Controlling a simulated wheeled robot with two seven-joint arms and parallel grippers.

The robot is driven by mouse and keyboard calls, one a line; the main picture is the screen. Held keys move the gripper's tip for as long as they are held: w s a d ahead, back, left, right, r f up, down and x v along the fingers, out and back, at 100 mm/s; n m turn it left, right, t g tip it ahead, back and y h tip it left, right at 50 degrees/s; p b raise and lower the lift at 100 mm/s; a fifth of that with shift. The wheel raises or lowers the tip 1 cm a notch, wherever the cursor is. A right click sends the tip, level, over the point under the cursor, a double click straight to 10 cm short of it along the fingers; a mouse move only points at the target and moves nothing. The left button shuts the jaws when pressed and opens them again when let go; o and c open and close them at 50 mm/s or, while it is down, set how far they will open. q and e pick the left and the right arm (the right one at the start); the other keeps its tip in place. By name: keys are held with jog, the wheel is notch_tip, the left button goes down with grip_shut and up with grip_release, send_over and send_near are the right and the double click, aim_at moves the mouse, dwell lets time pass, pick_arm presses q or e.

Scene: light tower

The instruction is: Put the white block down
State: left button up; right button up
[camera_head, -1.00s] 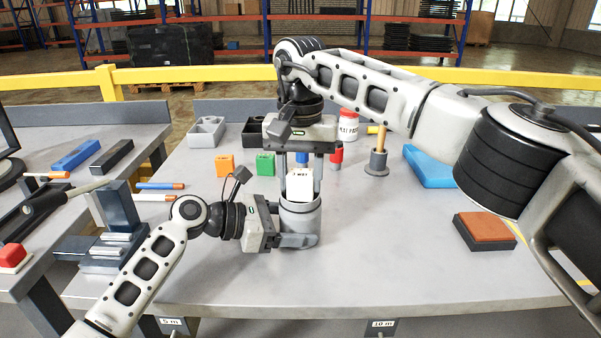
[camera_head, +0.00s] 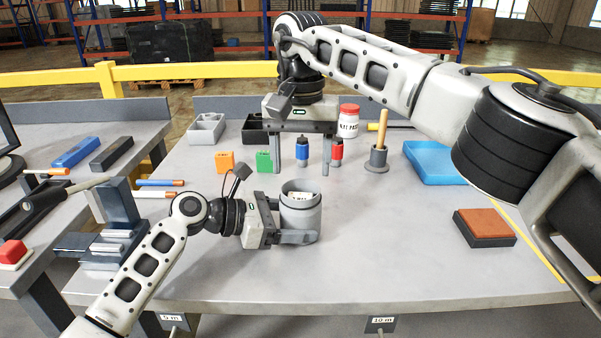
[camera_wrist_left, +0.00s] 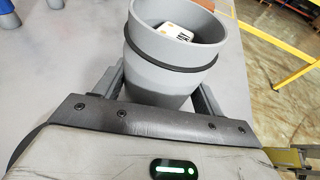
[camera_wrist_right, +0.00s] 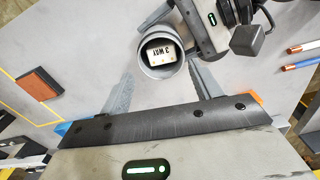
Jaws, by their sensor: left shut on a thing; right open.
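The white block (camera_head: 300,195) with dark lettering lies inside a grey cup (camera_head: 300,222), low in it, with its top below the rim. It also shows inside the cup in the left wrist view (camera_wrist_left: 174,31) and the right wrist view (camera_wrist_right: 162,52). My left gripper (camera_head: 296,238) is shut around the cup from the left side. My right gripper (camera_head: 301,170) is open and empty above and behind the cup, fingers pointing down. Whether the cup touches the table is hard to tell.
The grey table (camera_head: 400,255) is clear in front and to the right. Orange (camera_head: 225,162) and green (camera_head: 264,162) blocks stand behind the cup. Blue (camera_head: 302,150) and red (camera_head: 336,151) items stand by the right gripper. A blue tray (camera_head: 432,162) and orange-topped pad (camera_head: 485,226) lie right.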

aim_at(300, 197)
notch_tip(300, 197, up, 5)
jog(key=shift+r, duration=0.2)
pick_arm(q)
jog(key=o, duration=0.8)
jog(key=shift+a, duration=0.1)
